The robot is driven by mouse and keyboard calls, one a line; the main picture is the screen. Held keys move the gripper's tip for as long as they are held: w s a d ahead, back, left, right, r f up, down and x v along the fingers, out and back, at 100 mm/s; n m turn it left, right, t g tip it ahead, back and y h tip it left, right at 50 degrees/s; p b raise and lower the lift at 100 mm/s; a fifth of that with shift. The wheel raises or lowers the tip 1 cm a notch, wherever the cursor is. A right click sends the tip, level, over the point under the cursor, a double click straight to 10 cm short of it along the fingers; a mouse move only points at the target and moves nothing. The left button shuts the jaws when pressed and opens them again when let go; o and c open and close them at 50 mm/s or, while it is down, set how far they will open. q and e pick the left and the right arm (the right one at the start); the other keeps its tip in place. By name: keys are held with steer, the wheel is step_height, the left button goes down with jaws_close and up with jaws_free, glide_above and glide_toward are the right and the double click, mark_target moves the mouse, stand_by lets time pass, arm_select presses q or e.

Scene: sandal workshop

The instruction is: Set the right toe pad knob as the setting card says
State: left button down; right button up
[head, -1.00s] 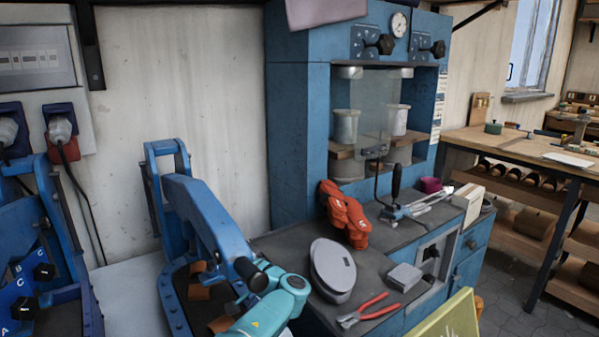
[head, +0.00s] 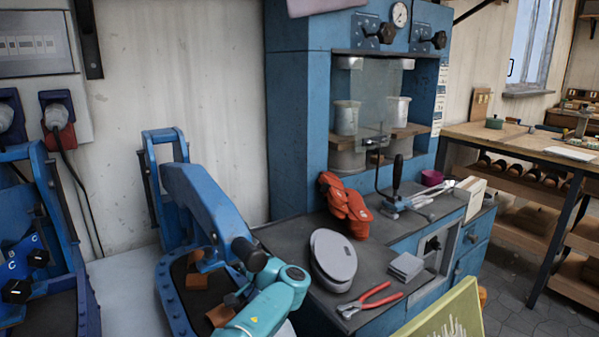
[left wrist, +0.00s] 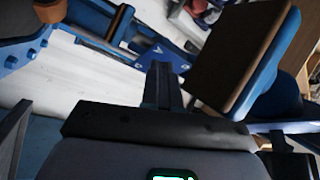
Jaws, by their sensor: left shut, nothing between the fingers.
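Two black knobs, a left one (head: 386,33) and a right one (head: 438,40), sit on blue plates high on the blue press (head: 296,120). Two more black knobs, an upper one (head: 38,258) and a lower one (head: 16,291), are on a lettered blue machine at the left edge. I cannot tell which is the right toe pad knob. No setting card is readable. In the left wrist view my left gripper (left wrist: 161,85) is shut and empty, among blue machine parts. In the head view my teal arm is at bottom centre. My right gripper is not seen.
A blue arched machine (head: 205,200) stands near my arm. The press bench carries orange gloves (head: 345,207), a grey oval piece (head: 333,260) and red pliers (head: 370,298). In the left wrist view a brown-faced pad (left wrist: 237,50) is close at right.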

arm_select(q)
steer(key=d+p, duration=0.6)
steer(key=shift+s+f, duration=0.1)
steer(key=shift+s, duration=0.2)
